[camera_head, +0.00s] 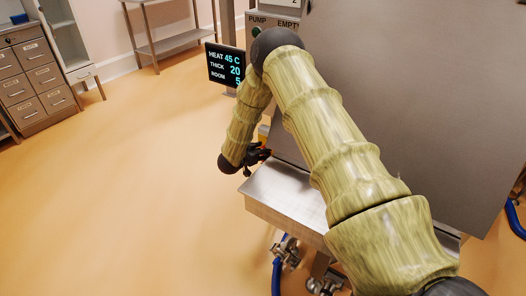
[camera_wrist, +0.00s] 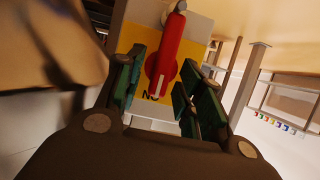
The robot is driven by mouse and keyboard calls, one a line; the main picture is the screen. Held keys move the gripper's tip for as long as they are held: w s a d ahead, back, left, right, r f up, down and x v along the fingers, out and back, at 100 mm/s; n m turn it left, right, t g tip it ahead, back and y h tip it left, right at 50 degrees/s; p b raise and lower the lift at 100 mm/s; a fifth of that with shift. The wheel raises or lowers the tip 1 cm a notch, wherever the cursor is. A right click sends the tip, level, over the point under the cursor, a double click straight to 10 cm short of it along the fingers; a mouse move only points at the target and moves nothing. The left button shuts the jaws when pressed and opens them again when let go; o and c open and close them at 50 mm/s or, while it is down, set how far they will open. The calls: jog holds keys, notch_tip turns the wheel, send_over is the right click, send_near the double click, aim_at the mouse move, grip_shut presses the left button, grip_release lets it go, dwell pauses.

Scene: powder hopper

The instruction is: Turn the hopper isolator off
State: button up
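The hopper isolator shows in the wrist view as a red lever handle (camera_wrist: 167,55) on a yellow plate (camera_wrist: 199,47). The lever runs nearly up and down in the picture, leaning slightly right at the top. A white mark on its lower end points toward dark letters, partly hidden, that look like ON upside down. My gripper (camera_wrist: 160,92) is open, with one green-padded finger on each side of the lever; I cannot tell whether either touches it. In the head view my gripper (camera_head: 258,154) is small beside the hopper, and the isolator is mostly hidden behind my arm.
The large grey hopper panel (camera_head: 420,90) and a steel ledge (camera_head: 285,195) stand close to my arm. A black display (camera_head: 225,65) reads HEAT 45 C. Valves with blue hose (camera_head: 277,275) hang below the ledge. The floor (camera_head: 130,190) to the left is clear.

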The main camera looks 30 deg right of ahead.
jog(key=shift+w+d+f, duration=0.15)
jog(key=shift+d+f, duration=0.05)
jog(key=shift+d, duration=0.2)
jog(key=c, duration=0.7)
jog(key=shift+o, duration=0.2)
